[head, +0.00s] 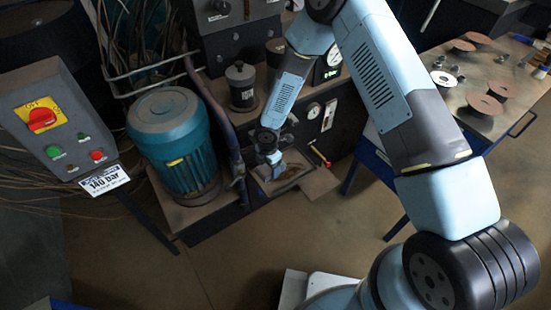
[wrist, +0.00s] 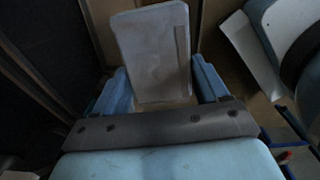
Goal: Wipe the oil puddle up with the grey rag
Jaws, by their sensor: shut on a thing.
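My gripper (head: 273,162) is at the end of my arm, low in front of the dark machine and over a small shallow tray (head: 262,186). In the wrist view its two blue fingers (wrist: 157,92) are shut on a pale grey, flat, folded piece, which I take to be the grey rag (wrist: 150,45). The rag sticks out beyond the fingertips. A brown, darker patch (head: 291,181) shows in the tray just below and right of my gripper; it may be the oil puddle. I cannot tell whether the rag touches it.
A teal motor (head: 172,140) stands left of the tray, with a purple-grey pipe (head: 217,115) between. A control box (head: 55,120) with a red switch is farther left. A workbench (head: 487,85) with several discs stands at right. The floor (head: 200,270) in front is clear.

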